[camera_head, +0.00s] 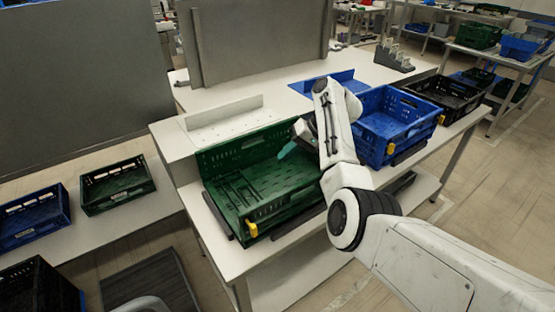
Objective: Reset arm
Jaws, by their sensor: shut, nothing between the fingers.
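My arm reaches in from the lower right of the head view and bends up over the table. My gripper (289,150) is at the arm's end, above the right back part of the green crate (250,212). A teal fingertip shows there; the gripper is shut and holds nothing. The green crate looks empty and stands on the white table. Part of its right side is hidden behind my arm.
A blue crate (425,128) stands right of my arm, with a black crate (468,98) beyond it. Smaller green (118,190) and blue (35,232) crates sit on a low surface at left. A grey panel (262,40) stands behind the table.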

